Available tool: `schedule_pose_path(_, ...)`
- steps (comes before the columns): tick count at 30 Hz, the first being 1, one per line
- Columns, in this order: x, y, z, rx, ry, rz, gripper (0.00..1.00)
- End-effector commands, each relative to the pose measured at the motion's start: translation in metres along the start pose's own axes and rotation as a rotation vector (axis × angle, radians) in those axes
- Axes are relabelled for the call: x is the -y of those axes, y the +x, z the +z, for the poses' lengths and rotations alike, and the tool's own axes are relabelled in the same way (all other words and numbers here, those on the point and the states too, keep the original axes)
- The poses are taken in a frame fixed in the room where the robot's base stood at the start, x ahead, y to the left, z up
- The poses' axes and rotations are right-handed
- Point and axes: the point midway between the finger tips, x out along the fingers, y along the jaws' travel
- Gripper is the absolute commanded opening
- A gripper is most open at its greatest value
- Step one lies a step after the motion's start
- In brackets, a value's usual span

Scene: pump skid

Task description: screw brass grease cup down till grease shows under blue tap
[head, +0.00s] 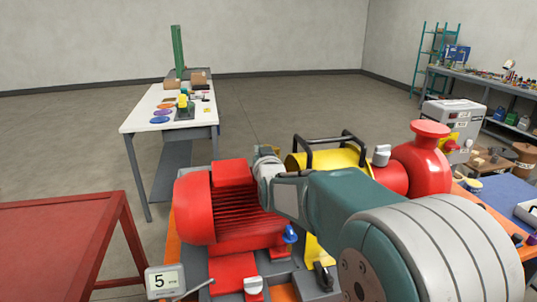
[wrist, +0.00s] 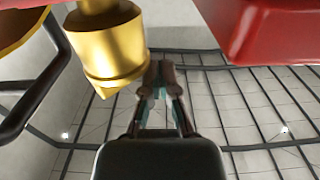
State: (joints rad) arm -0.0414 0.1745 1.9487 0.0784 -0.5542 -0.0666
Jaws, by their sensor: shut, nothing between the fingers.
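The brass grease cup (wrist: 108,45) is large at the upper left of the wrist view, with a wide collar and a tapered end. My gripper (wrist: 159,66) is shut and empty, with its fingertips close beside the cup on its right. I cannot tell whether they touch it. In the head view my wrist reaches over the red motor, and the fingers are not clear there. The blue tap (head: 290,234) is at the front right of the motor. I cannot make out any grease under it.
The red motor (head: 225,205) and the yellow guard (head: 330,159) with its black handle are close around my arm. A red pump body (head: 425,160) stands to the right. A red table (head: 60,230) is at left, and a white-topped table (head: 150,110) is behind.

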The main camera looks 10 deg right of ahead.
Motion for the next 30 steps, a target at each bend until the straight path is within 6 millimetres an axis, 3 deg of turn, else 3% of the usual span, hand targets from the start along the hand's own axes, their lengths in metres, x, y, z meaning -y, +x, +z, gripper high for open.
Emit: schedule_pose_path(30, 0.0007, 0.0095, 0.0004, 0.001, 0.0, 0.0, 0.0)
